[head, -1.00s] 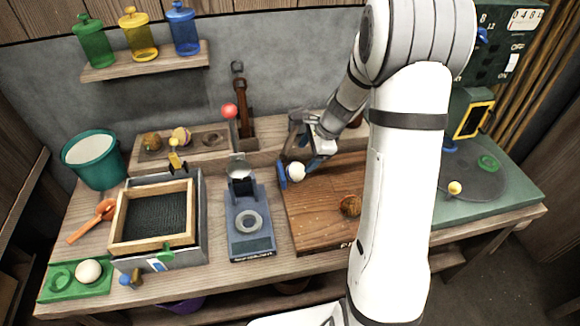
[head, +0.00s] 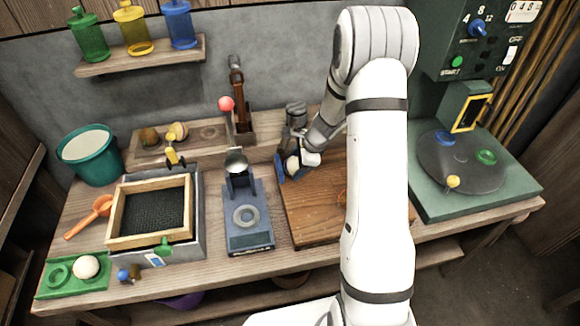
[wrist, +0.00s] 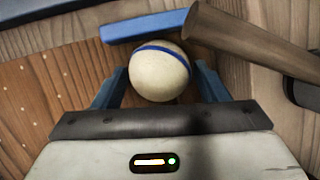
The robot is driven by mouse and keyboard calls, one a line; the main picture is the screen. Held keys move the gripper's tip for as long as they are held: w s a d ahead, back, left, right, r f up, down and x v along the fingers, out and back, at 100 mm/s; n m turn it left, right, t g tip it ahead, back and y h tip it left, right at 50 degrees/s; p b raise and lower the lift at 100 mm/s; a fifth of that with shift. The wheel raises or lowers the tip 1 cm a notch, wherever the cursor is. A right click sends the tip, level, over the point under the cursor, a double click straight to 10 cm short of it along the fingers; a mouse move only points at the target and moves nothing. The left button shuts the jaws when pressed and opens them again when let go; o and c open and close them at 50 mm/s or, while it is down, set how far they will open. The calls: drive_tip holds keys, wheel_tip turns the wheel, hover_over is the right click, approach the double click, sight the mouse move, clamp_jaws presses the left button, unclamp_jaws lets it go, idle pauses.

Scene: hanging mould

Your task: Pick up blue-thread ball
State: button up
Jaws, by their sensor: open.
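The blue-thread ball (wrist: 159,72) is cream with a blue band around it. In the wrist view it sits between the two blue fingers of my gripper (wrist: 160,85), which are open on either side of it. In the head view the ball (head: 292,166) shows partly, at the upper left of the wooden board (head: 315,222). My gripper (head: 298,167) is around it there. A blue bar (wrist: 143,25) lies just beyond the ball in the wrist view. I cannot tell whether the fingers touch the ball.
A brown rod (wrist: 255,42) slants close beside the ball on the right in the wrist view. Another pale ball (head: 86,266) sits in a green tray (head: 52,291) at the far left.

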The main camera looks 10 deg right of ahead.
drive_tip(key=shift+c, duration=0.2)
drive_tip(key=c, duration=0.8)
drive_tip(key=shift+r, duration=0.2)
